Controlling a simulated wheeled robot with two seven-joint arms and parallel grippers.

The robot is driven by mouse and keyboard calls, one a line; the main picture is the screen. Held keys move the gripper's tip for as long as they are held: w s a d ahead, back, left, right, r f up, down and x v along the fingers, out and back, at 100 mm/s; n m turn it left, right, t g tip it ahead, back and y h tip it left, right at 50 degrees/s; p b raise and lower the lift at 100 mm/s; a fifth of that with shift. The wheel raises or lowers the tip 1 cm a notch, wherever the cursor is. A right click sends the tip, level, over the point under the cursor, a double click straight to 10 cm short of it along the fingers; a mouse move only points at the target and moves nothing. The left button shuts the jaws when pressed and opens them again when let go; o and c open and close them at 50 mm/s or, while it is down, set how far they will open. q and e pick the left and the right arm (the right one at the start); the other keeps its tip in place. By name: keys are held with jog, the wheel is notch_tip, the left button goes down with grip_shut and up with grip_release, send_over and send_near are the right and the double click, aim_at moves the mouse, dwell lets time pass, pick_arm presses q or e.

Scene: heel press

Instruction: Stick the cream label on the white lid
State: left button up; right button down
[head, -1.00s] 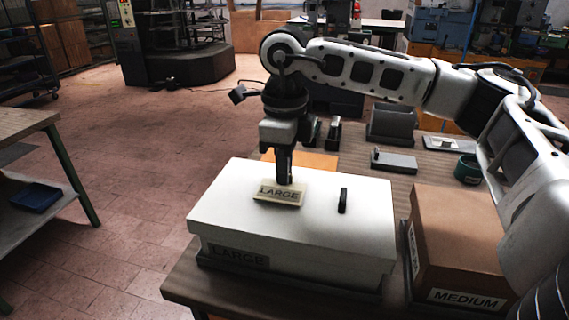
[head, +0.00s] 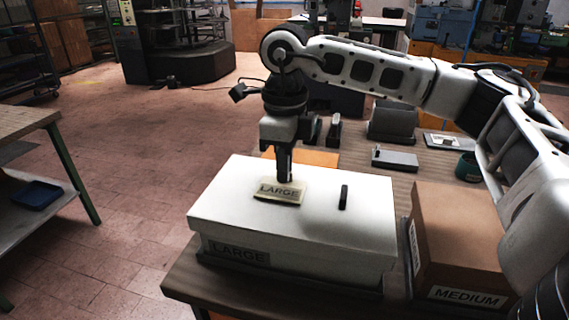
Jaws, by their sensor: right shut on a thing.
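The cream label (head: 280,192), printed LARGE, is at the white lid (head: 230,205), left of the lid's middle. I cannot tell whether it lies fully flat on the lid. My right gripper (head: 284,178) points straight down at the label's far edge, its fingers closed on it. The lid tops a white box, whose front wall carries a grey LARGE marking (head: 238,253). My left gripper is not in view.
A small black handle (head: 344,197) stands on the lid, right of the label. A brown box (head: 460,240) marked MEDIUM stands to the right. Behind are a grey block (head: 395,160), a grey bin (head: 392,122) and a green cup (head: 467,167).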

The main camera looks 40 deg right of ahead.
jog(key=shift+s+f+b, duration=0.1)
jog(key=shift+f+b, duration=0.3)
jog(key=shift+f, duration=0.1)
dwell(1.2)
jog(key=c, duration=1.1)
grip_release()
jog(key=shift+r, duration=0.3)
jog(key=shift+r+p, duration=2.5)
jog(key=shift+r, duration=0.85)
